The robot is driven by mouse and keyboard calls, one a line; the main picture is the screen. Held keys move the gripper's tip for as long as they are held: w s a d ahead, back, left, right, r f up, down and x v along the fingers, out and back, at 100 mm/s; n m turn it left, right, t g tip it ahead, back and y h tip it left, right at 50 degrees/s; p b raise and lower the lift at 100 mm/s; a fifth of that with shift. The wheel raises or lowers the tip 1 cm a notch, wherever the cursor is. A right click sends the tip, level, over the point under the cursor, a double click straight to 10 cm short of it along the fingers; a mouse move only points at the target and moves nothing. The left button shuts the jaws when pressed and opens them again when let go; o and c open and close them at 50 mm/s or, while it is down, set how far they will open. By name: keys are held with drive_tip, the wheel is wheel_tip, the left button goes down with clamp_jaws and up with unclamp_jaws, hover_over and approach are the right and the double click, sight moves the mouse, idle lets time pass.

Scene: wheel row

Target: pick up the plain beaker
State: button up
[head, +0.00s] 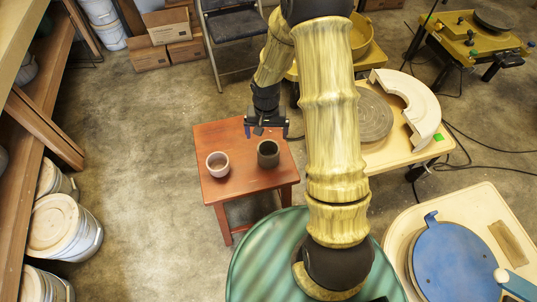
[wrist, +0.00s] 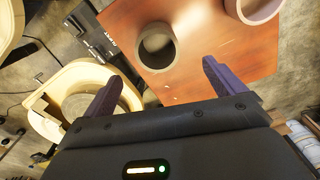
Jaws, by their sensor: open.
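Two cups stand upright and apart on a small red-brown table (head: 236,190). One is a dark grey cup (head: 268,160) at the right; the other is a paler, pinkish-grey cup (head: 217,171) at the left. I cannot tell for sure which is the plain beaker, as no marking shows on either. My gripper (head: 266,134) is open and empty, above the table's back edge, just behind the dark cup. In the wrist view the dark cup (wrist: 157,45) lies beyond the open fingers, roughly between them and not touched. The pale cup (wrist: 256,8) is cut off at the top edge.
A potter's wheel with a cream splash pan (head: 415,105) stands right of the table. A blue-topped wheel (head: 455,262) is at the lower right. White buckets (head: 60,228) line the left, and cardboard boxes (head: 167,27) lie at the back. Floor left of the table is clear.

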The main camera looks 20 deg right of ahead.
sight(267, 149)
wheel_tip(267, 149, down, 8)
idle(0.5)
drive_tip(key=f, duration=0.5)
drive_tip(key=shift+w+d+f+b, duration=0.1)
drive_tip(key=shift+w+d+b, duration=0.05)
drive_tip(key=shift+d+b, duration=0.2)
drive_tip(key=c, duration=1.2)
